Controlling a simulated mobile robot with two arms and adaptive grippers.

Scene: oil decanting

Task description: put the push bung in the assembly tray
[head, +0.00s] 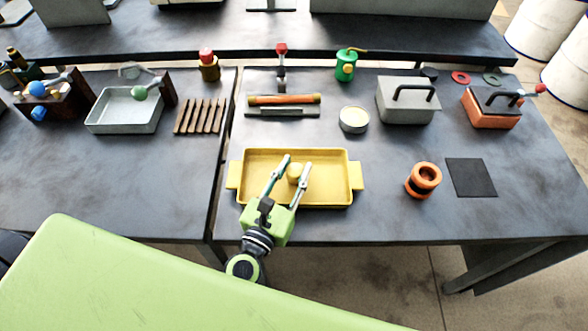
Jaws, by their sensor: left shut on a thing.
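The yellow assembly tray (240,168) lies on the front of the dark bench, with a handle at each end. My left gripper (295,168) reaches over the tray from the front edge. Its two fingers are shut on a small, pale yellow rounded piece, which looks like the push bung (295,174). The bung shows between the fingers, over the tray's inside. I cannot tell whether it touches the tray floor. My right gripper is not in view.
An orange ringed part (424,178) and a black mat (471,178) lie right of the tray. Behind it are a round tin (354,120), a grey lidded box (408,105) and a rack with an orange rod (284,100). A slatted rack (201,116) stands left.

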